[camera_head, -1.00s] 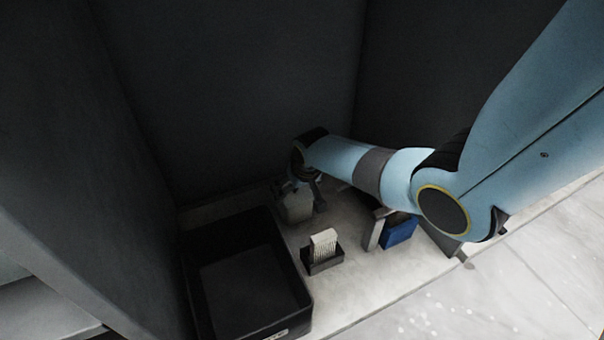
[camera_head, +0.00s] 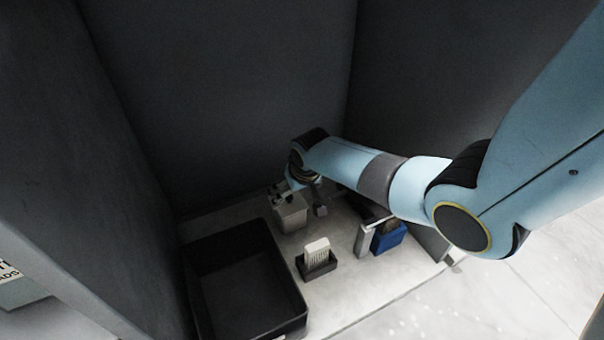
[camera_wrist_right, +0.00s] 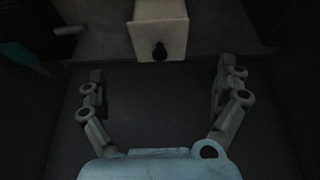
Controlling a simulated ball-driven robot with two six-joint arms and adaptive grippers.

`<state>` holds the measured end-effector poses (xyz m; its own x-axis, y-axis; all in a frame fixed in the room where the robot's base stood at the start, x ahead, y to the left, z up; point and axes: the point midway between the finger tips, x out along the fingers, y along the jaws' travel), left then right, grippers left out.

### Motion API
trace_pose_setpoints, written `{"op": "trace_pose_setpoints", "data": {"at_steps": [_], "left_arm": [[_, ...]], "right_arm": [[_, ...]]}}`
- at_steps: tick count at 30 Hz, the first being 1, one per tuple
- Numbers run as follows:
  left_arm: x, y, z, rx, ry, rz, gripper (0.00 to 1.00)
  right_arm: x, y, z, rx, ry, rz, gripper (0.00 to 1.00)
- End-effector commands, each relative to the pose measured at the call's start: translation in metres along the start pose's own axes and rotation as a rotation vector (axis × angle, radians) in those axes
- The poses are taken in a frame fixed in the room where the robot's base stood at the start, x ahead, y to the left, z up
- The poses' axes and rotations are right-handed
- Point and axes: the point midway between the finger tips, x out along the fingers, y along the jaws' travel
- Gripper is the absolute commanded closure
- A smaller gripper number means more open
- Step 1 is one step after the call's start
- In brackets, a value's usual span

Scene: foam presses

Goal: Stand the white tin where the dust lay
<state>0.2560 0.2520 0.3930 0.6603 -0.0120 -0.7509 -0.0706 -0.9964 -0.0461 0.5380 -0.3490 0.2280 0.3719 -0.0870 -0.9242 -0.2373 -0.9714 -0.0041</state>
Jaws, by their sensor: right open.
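The white tin (camera_head: 290,214) stands upright on the pale surface near the back wall, right of the black tray. My right gripper (camera_head: 298,203) is over it, with its fingers spread apart. In the right wrist view the tin (camera_wrist_right: 158,36) shows a pale face with a round dark spot, beyond the open fingers of my right gripper (camera_wrist_right: 158,80). Nothing is between the fingers in that view. I cannot make out any dust. My left gripper is not in view.
A deep black tray (camera_head: 297,322) stands at the left. A pale ribbed block sits in a small dark holder (camera_head: 320,269) near the front. A blue box (camera_head: 389,239) and a grey upright piece (camera_head: 362,240) stand at the right. Dark walls enclose the back and sides.

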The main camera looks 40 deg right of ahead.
Motion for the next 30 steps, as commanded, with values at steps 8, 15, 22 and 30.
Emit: {"op": "trace_pose_setpoints", "data": {"at_steps": [8, 15, 22, 30], "left_arm": [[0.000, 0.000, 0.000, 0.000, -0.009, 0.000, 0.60], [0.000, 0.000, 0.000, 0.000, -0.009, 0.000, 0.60], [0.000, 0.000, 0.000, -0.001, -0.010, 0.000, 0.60], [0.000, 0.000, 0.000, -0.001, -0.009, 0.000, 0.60]], "right_arm": [[-0.009, -0.003, 0.038, -0.043, 0.023, -0.012, 0.00], [-0.095, -0.017, 0.154, -0.183, 0.152, -0.074, 0.00], [-0.215, -0.025, 0.206, -0.266, 0.275, -0.114, 0.00], [-0.268, -0.027, 0.212, -0.292, 0.326, -0.121, 0.00]]}}
